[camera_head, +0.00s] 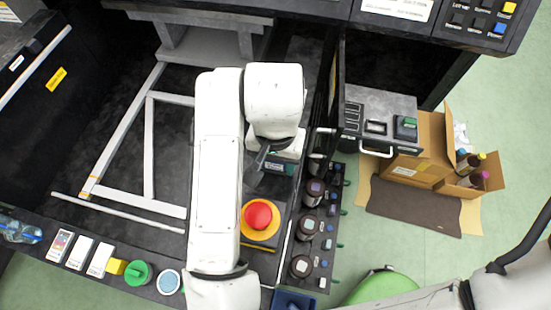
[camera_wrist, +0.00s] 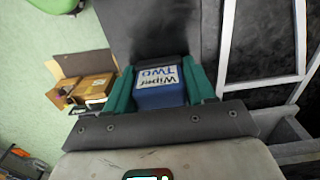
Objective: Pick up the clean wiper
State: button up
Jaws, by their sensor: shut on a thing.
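A blue block (camera_wrist: 160,92) with a white label reading "Wiper TWO" sits between the two teal fingers of my gripper (camera_wrist: 162,88) in the wrist view. The fingers touch it on both sides, so my gripper is shut on it. Whether this wiper is clean cannot be told from its look. In the head view my gripper (camera_head: 275,166) is below the white arm, over the dark machine bed, just above the red button. The wiper is mostly hidden there by the arm and gripper.
A red button (camera_head: 258,215) on a yellow base is close below my gripper. Dark ink bottles (camera_head: 307,228) stand in a column to its right. A drawer unit (camera_head: 380,120) and a cardboard box (camera_head: 440,165) with bottles are further right. A green tape roll (camera_head: 138,273) is at lower left.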

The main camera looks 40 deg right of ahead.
jog(key=shift+r, duration=0.45)
notch_tip(320, 180, up, 2)
jog(key=shift+r, duration=0.15)
jog(key=s+a+r+p, duration=0.3)
jog(key=s+r, duration=0.2)
jog(key=s, duration=0.1)
jog(key=s+a+r+p, duration=0.2)
jog(key=s+r+p, duration=0.2)
jog(key=s+r, duration=0.1)
jog(key=shift+s+a, duration=0.4)
jog(key=shift+s, duration=0.3)
jog(key=shift+s+p, duration=0.1)
jog(key=shift+p, duration=0.65)
